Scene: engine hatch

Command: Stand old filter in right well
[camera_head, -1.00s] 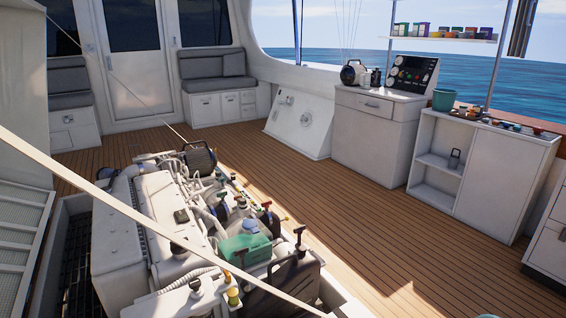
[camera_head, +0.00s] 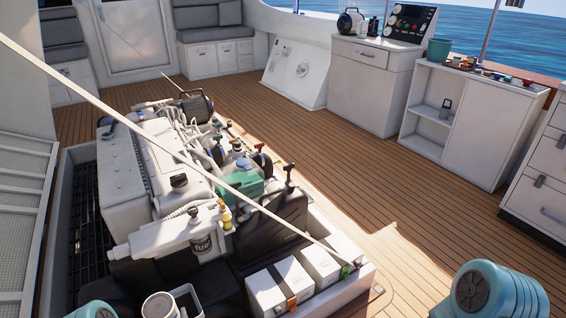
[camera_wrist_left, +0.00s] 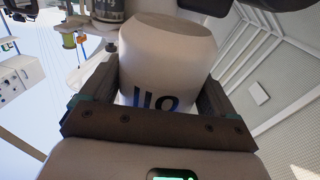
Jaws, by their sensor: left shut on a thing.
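In the left wrist view my left gripper (camera_wrist_left: 158,105) is shut on a white cylindrical filter (camera_wrist_left: 168,55) with dark blue lettering, upside down in that view. The filter sits between the two dark jaws, its rounded end pointing away from the wrist. I cannot tell whether either is the right well. My right gripper is out of view.
The white engine (camera_head: 160,170) fills the open hatch; a filter marked fuel (camera_head: 203,244) hangs at its near side. Several white boxes (camera_head: 293,277) stand at the hatch's near right. A pale diagonal strut (camera_head: 150,115) crosses above. The wooden deck (camera_head: 350,165) to the right is clear.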

